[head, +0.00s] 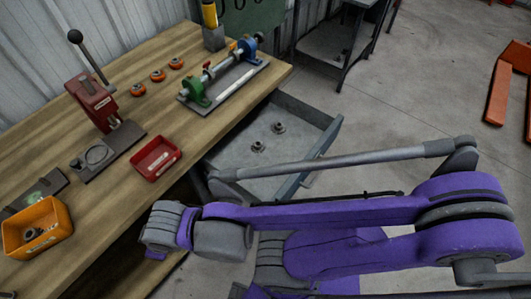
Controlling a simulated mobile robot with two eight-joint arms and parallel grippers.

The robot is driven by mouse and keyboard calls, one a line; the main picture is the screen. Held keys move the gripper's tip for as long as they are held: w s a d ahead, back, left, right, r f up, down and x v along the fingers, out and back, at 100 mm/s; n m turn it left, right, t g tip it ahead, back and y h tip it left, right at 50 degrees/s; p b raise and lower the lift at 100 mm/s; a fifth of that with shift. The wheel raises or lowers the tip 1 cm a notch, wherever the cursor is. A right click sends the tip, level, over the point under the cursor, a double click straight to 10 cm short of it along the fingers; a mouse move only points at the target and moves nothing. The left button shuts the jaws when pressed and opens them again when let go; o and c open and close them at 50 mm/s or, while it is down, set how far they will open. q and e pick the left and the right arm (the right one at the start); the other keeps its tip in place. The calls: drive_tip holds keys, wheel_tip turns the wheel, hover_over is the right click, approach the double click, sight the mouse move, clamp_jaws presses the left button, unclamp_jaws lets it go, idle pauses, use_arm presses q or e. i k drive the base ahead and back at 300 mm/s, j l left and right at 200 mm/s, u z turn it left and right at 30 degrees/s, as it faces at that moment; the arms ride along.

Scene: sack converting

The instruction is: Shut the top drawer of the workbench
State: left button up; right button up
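The top drawer (325,138) of the workbench (205,32) is a grey metal tray. It stands pulled well out from beneath the wooden top, in the middle of the head view. Two small grey flanged parts (279,127) lie in it. My purple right arm crosses in front of the drawer's near part and hides its near corner. The arm's grey wrist end is beside the bench's front edge, left of the drawer. I see no gripper fingers on it. My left gripper is outside the view.
On the bench are a red lever press (92,100), a red bin (155,155), an orange bin (37,228), several orange rings (158,75) and a green-and-blue roller fixture (222,85). Concrete floor (400,100) is clear right of the drawer. An orange frame (500,90) stands far right.

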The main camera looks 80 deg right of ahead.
sight(310, 132)
drive_tip(key=z, duration=3.2)
drive_tip(key=j+z, duration=0.3)
drive_tip(key=j, duration=0.4)
